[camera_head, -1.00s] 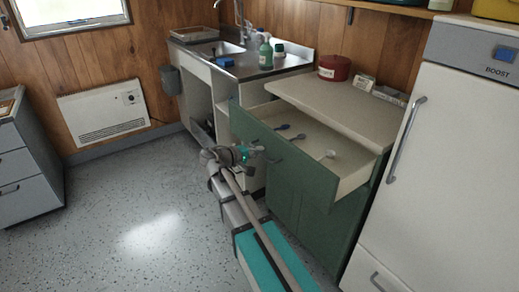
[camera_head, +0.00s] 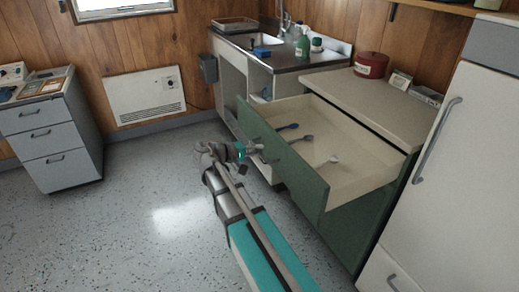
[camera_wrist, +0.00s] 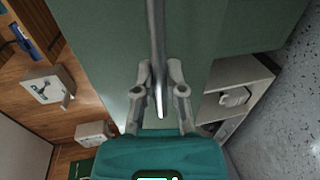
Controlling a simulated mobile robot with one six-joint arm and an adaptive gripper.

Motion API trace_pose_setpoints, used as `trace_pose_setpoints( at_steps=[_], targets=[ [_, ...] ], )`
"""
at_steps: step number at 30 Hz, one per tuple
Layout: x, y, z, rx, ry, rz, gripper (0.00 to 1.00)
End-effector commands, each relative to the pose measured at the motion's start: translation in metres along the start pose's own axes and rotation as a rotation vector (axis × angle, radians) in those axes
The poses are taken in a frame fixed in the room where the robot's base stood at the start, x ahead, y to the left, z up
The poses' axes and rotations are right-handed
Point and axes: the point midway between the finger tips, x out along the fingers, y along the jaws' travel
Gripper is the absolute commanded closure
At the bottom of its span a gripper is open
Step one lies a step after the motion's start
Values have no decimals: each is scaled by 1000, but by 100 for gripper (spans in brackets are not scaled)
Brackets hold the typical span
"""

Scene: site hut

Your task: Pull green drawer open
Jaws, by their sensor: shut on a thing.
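The green drawer (camera_head: 290,166) stands far out of the green cabinet (camera_head: 362,228) in the head view, with its pale inside showing. Blue, grey-blue and white utensils lie in it. My gripper (camera_head: 256,150) is at the left part of the drawer front. In the wrist view my gripper (camera_wrist: 160,90) has its two fingers closed on the metal drawer handle (camera_wrist: 157,40), which runs between them. The green drawer front (camera_wrist: 105,45) fills the upper middle of that view.
A worktop (camera_head: 365,100) with a red pot (camera_head: 371,65) is behind the drawer. A white fridge (camera_head: 450,170) stands at the right. A sink counter (camera_head: 285,62) is behind. Grey drawers (camera_head: 55,145) stand at the left. The floor (camera_head: 155,225) on the left is clear.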

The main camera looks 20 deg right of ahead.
Motion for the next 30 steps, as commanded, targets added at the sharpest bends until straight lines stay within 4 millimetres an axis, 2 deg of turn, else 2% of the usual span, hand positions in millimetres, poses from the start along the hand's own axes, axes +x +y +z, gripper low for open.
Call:
trace_pose_setpoints(
  at_steps=[1,9,10,15,30],
  targets=[
    [2,0,-5,1,8,1,100],
    [9,3,-5,3,-1,3,100],
    [10,3,-4,3,-1,3,82],
    [12,3,-3,3,-7,3,50],
    [13,4,0,4,-12,3,50]
  ],
)
